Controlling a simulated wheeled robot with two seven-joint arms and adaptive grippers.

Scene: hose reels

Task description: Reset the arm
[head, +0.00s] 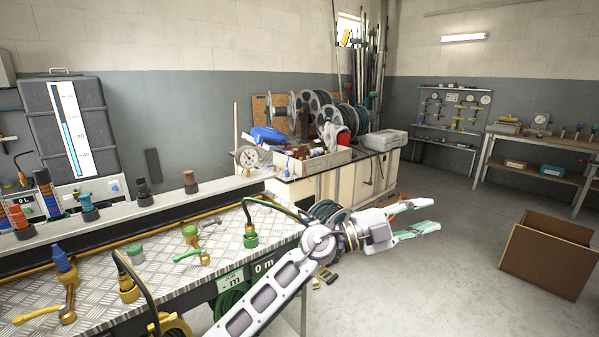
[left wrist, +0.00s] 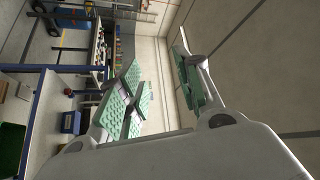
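My left arm reaches from the bottom of the head view toward the right. Its gripper (head: 430,215) is out over the open floor, just right of the metal-topped bench (head: 165,262). Its green-padded fingers are spread apart with nothing between them. The left wrist view also shows the gripper (left wrist: 165,88) with a clear gap between the pads. My right gripper does not show in either view.
The bench carries hose fittings, valves and a green hose connector (head: 250,238). Behind the gripper stands a cabinet (head: 345,185) with hose reels and a tray of tools. An open cardboard box (head: 548,255) sits on the floor at the right. The floor between is mostly clear.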

